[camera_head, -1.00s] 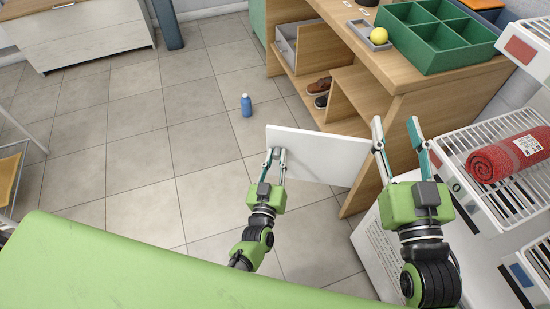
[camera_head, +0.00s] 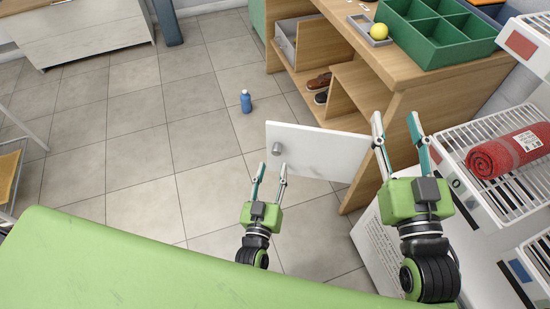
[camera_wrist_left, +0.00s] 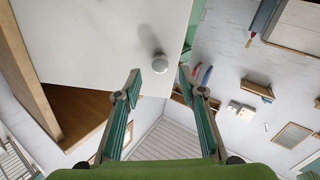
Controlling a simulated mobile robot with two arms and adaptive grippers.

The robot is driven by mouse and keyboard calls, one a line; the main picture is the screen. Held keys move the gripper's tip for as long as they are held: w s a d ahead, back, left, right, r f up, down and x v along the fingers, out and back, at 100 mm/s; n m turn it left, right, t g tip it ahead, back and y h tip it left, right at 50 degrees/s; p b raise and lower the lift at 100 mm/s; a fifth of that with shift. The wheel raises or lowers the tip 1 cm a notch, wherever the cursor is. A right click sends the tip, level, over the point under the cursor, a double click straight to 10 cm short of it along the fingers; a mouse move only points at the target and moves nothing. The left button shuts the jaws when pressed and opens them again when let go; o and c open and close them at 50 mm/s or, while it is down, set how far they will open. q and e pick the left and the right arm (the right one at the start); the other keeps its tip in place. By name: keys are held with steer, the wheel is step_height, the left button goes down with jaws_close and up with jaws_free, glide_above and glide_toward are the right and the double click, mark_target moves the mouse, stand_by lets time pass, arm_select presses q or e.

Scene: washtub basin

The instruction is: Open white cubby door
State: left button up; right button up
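The white cubby door (camera_head: 322,152) stands swung out from the wooden cubby unit (camera_head: 395,108) in the head view. Its round grey knob (camera_head: 276,149) is near the door's left end. My left gripper (camera_head: 271,170) is open and empty, just below the knob and apart from it. In the left wrist view the door (camera_wrist_left: 95,40) and knob (camera_wrist_left: 160,62) lie ahead of the open fingers (camera_wrist_left: 160,85). My right gripper (camera_head: 395,120) is open and empty, with its left finger close to the door's right end; I cannot tell whether they touch.
Shoes (camera_head: 320,82) sit in the lower cubby. A green divided tray (camera_head: 440,32) and a yellow ball (camera_head: 379,31) are on top. A red rolled towel (camera_head: 505,155) lies on a white rack at right. A blue bottle (camera_head: 246,101) stands on open floor.

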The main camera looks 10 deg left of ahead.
arm_select(q)
steer(key=shift+s+d, duration=0.1)
steer(key=shift+s, duration=2.6)
